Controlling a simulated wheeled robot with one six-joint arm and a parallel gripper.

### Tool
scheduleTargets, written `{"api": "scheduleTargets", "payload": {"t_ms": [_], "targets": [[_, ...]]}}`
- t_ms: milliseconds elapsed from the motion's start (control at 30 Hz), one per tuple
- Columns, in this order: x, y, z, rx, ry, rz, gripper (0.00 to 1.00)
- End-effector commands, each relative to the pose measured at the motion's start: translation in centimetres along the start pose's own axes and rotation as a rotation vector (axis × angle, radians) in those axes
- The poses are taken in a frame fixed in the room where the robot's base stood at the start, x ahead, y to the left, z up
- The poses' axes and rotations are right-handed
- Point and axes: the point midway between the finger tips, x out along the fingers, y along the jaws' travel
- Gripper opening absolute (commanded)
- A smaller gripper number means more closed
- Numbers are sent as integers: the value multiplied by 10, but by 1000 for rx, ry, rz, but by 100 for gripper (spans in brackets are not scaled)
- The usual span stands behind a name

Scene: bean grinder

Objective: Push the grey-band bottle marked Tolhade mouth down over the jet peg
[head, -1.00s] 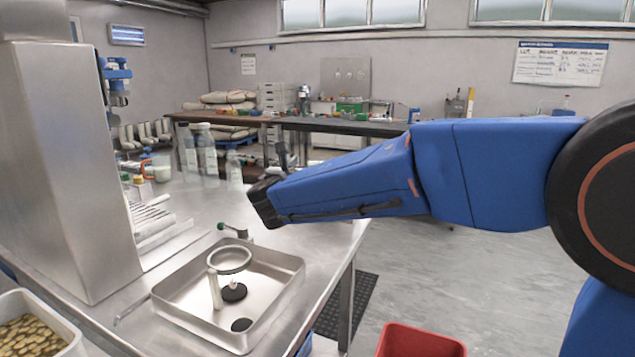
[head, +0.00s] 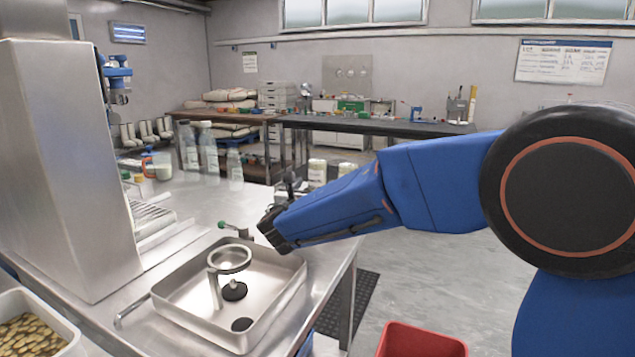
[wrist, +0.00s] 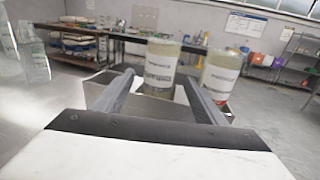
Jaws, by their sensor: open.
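My gripper (wrist: 158,78) is open, with one finger on each side of a pale labelled bottle (wrist: 161,66) in the wrist view. I cannot tell whether the fingers touch it. A second labelled bottle (wrist: 221,74) stands just right of the right finger. The label print is too blurred to find Tolhade, and I cannot make out a grey band. In the head view two bottles show beyond my arm, one at left (head: 317,172) and one at right (head: 345,170). The jet peg (head: 234,285) appears to stand on a black disc under a metal ring (head: 230,258) in the sink tray.
The steel sink tray (head: 180,292) sits on the steel counter (head: 195,205). A green-ended lever (head: 232,228) is behind it. Clear bottles (head: 207,150) stand at the counter's back. A red bin (head: 420,340) is on the floor at right, and a tub (head: 40,325) is at lower left.

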Motion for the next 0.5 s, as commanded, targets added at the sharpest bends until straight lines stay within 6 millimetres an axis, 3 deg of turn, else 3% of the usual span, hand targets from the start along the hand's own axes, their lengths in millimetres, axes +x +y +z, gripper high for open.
{"api": "scheduleTargets", "payload": {"t_ms": [300, 500], "targets": [[45, 0, -1, 0, 0, -1, 65], [47, 0, 0, -1, 0, 1, 65]]}}
